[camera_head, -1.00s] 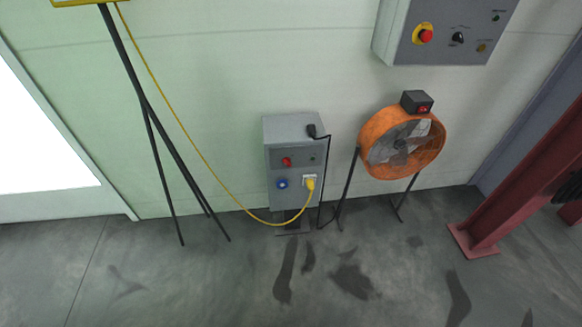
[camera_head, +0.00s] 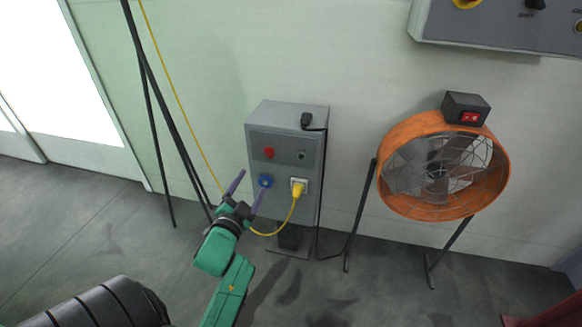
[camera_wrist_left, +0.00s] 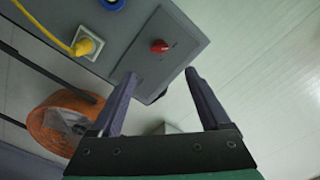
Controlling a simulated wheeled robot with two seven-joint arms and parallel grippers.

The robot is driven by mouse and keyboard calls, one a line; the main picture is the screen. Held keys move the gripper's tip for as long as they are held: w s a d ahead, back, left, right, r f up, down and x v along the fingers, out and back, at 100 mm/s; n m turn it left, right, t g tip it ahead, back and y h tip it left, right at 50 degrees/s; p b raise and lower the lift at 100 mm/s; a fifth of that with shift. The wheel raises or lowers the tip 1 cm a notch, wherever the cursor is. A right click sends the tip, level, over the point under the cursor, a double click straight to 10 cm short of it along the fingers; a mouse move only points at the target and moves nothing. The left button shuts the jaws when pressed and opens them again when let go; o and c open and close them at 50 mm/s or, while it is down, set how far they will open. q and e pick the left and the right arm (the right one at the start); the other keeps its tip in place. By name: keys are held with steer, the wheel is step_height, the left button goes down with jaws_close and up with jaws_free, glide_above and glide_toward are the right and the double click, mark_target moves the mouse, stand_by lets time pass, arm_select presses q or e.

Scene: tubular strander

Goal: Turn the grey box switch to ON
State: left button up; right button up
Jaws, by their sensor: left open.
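The grey box (camera_head: 285,113) stands on a short post against the wall. Its red switch (camera_head: 269,153) sits on a dark panel at the upper left of the front. In the left wrist view the red switch (camera_wrist_left: 160,46) shows beyond the gap between the fingers, apart from them; its setting is too small to read. My left gripper (camera_head: 250,182) is open and empty, below and left of the switch in the head view, by the blue socket (camera_head: 265,181). The left gripper also shows in the wrist view (camera_wrist_left: 159,76). My right gripper is not in view.
A yellow plug (camera_head: 298,189) with a cable sits in the box's front. An orange fan (camera_head: 400,200) stands to the right. A dark tripod (camera_head: 165,120) stands left. A grey control panel (camera_head: 480,30) hangs at the upper right.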

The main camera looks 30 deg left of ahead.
mark_target(267, 156)
arm_select(q)
steer(key=b+x, duration=0.2)
steer(key=x, duration=1)
steer(key=shift+a, duration=0.1)
steer(key=shift+w, duration=0.35)
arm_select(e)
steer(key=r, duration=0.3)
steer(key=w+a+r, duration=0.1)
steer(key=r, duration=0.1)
arm_select(q)
steer(key=shift+c, duration=0.3)
jaws_close()
